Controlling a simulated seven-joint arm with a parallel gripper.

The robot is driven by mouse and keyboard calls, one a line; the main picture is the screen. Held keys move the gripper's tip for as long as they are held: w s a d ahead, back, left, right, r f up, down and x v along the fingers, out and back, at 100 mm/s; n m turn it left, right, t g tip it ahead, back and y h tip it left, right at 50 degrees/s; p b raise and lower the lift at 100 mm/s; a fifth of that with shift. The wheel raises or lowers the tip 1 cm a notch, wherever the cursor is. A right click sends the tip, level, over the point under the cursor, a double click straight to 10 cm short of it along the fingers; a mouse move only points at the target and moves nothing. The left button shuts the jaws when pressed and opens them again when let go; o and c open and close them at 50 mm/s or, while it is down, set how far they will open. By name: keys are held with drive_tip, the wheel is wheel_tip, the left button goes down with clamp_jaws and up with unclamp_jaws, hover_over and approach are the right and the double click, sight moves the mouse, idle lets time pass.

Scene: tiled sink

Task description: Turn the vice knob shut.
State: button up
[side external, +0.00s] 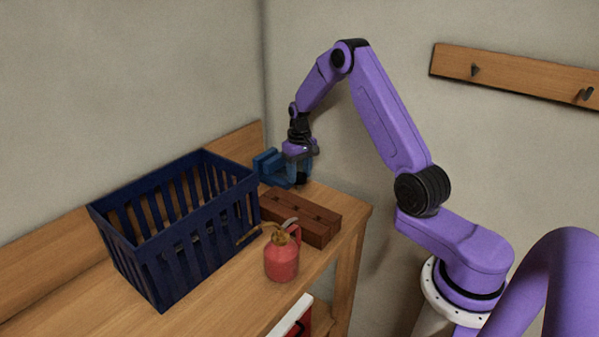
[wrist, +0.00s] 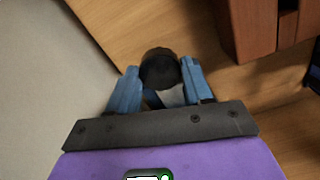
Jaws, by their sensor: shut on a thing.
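The blue vice (side external: 268,164) stands at the far corner of the wooden bench, partly hidden by my gripper (side external: 298,176). My gripper points down at the vice's right side. In the wrist view, the round black vice knob (wrist: 160,66) sits between the two blue fingers of my gripper (wrist: 162,80). The fingers are shut on the knob, one on each side. The knob is hidden in the side view, and how far the vice jaws are apart cannot be told.
A brown wooden block (side external: 312,221) lies just in front of the vice. A red oil can (side external: 282,262) stands nearer, beside a dark blue slatted basket (side external: 150,284). Walls close off the back. A hook rail (side external: 520,76) hangs at the right.

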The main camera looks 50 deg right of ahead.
sight(299, 175)
drive_tip(key=shift+r, duration=0.1)
idle(0.4)
drive_tip(key=o, duration=1)
wheel_tip(299, 175, up, 17)
drive_tip(key=shift+r, duration=0.2)
